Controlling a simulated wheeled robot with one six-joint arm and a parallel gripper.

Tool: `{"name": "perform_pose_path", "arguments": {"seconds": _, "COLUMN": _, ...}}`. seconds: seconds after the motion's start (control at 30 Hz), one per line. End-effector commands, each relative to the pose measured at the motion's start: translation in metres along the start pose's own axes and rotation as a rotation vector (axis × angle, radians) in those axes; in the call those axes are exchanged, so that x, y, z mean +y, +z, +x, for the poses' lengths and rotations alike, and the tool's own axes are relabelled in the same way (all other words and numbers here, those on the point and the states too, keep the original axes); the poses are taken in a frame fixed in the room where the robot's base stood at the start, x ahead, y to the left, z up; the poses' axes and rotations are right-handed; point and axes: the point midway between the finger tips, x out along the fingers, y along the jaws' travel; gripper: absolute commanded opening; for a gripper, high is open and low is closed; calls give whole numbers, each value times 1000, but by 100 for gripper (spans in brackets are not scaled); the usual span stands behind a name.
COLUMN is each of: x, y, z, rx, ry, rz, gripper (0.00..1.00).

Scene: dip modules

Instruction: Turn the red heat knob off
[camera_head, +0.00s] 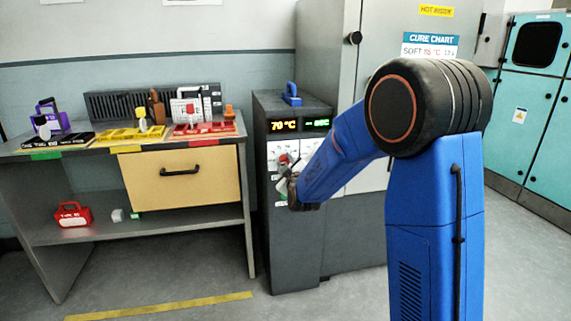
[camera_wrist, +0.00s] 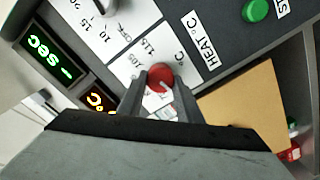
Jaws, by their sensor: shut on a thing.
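The red heat knob (camera_wrist: 160,78) sits on a white dial plate marked HEAT °C in the wrist view, with figures such as 105 and 115 around it. My gripper (camera_wrist: 160,84) has its two fingers on either side of the knob and is shut on it. The fingers hide part of the dial. In the head view my gripper (camera_head: 288,190) is at the front of the dark control cabinet (camera_head: 267,230), and the knob (camera_head: 284,159) shows only partly there. The cabinet's display (camera_head: 285,126) reads 70 °C in amber, with a green readout (camera_head: 322,123) beside it.
A green button (camera_wrist: 255,11) is close to the knob. Another dial (camera_wrist: 103,6) with an OFF mark is on the other side. A blue-handled thing (camera_head: 291,94) stands on the cabinet. A bench (camera_head: 30,160) with coloured trays and a wooden drawer (camera_head: 180,178) stands at left.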

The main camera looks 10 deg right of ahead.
Motion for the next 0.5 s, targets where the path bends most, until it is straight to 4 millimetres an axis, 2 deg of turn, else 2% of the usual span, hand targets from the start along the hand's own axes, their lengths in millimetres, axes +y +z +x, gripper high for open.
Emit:
{"name": "perform_pose_path", "arguments": {"seconds": 0.07, "x": -1, "y": 0, "z": 0, "rx": 0, "ry": -2, "rz": -1, "gripper": 9}}
{"name": "perform_pose_path", "arguments": {"seconds": 0.1, "x": -1, "y": 0, "z": 0, "rx": 0, "ry": -2, "rz": -1, "gripper": 41}}
{"name": "perform_pose_path", "arguments": {"seconds": 0.13, "x": -1, "y": 0, "z": 0, "rx": 0, "ry": -2, "rz": -1, "gripper": 48}}
{"name": "perform_pose_path", "arguments": {"seconds": 0.5, "x": 0, "y": 0, "z": -3, "rx": 0, "ry": 0, "rz": 0, "gripper": 50}}
